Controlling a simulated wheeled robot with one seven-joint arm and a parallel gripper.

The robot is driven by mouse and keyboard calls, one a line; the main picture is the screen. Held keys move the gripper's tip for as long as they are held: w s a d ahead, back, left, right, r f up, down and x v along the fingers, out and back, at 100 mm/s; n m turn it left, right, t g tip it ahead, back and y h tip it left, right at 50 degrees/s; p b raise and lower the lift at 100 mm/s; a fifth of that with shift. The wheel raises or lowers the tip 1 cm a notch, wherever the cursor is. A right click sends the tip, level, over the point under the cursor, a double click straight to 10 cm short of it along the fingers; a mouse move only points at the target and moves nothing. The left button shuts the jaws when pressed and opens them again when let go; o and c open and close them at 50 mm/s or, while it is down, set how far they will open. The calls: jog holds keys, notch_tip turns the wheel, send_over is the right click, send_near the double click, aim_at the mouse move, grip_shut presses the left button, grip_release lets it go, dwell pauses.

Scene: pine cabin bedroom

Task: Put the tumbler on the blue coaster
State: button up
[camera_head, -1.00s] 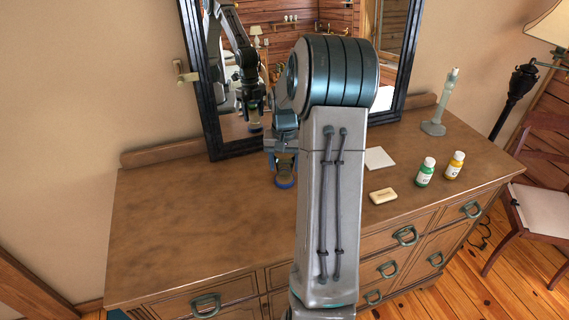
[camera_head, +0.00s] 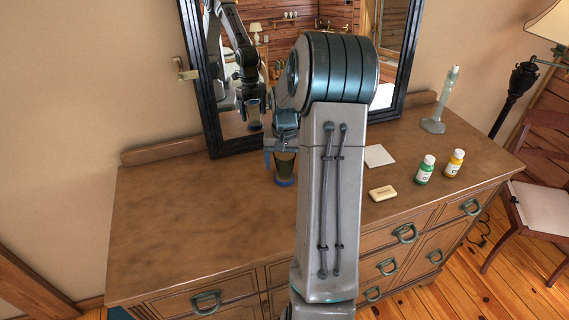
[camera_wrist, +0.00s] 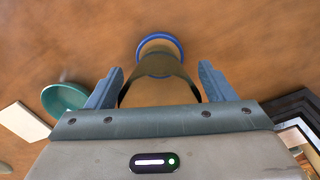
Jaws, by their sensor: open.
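A dark amber, see-through tumbler (camera_head: 285,166) stands upright on the blue coaster (camera_head: 284,182) on the dresser, just left of my arm. In the wrist view the tumbler (camera_wrist: 160,66) has its base within the blue ring of the coaster (camera_wrist: 160,36). My gripper (camera_wrist: 160,82) is open, with one finger on each side of the tumbler's upper part and gaps visible beside it. In the head view my gripper (camera_head: 282,150) is just above the tumbler and partly hidden by my arm.
A teal bowl (camera_wrist: 65,98) is near the left finger in the wrist view. A white card (camera_head: 379,156), soap bar (camera_head: 383,194), green bottle (camera_head: 425,170) and yellow bottle (camera_head: 454,164) are right of my arm. A black-framed mirror (camera_head: 212,120) stands behind. The dresser's left (camera_head: 180,220) is clear.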

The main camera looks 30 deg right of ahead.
notch_tip(320, 180, up, 11)
jog(key=b, duration=0.1)
jog(key=s+a+r+n+t, duration=0.1)
jog(key=s+a+r+n, duration=0.1)
jog(key=s+a, duration=0.35)
jog(key=s+a+r+n+t, duration=0.1)
jog(key=s+a+r+n, duration=0.15)
jog(key=a, duration=0.65)
jog(key=s+a+f+n+t, duration=0.1)
jog(key=s+a+f+n, duration=0.2)
jog(key=s+a, duration=0.6)
jog(key=shift+s+a, duration=0.2)
jog(key=shift+s, duration=1.65)
jog(key=shift+f, duration=0.1)
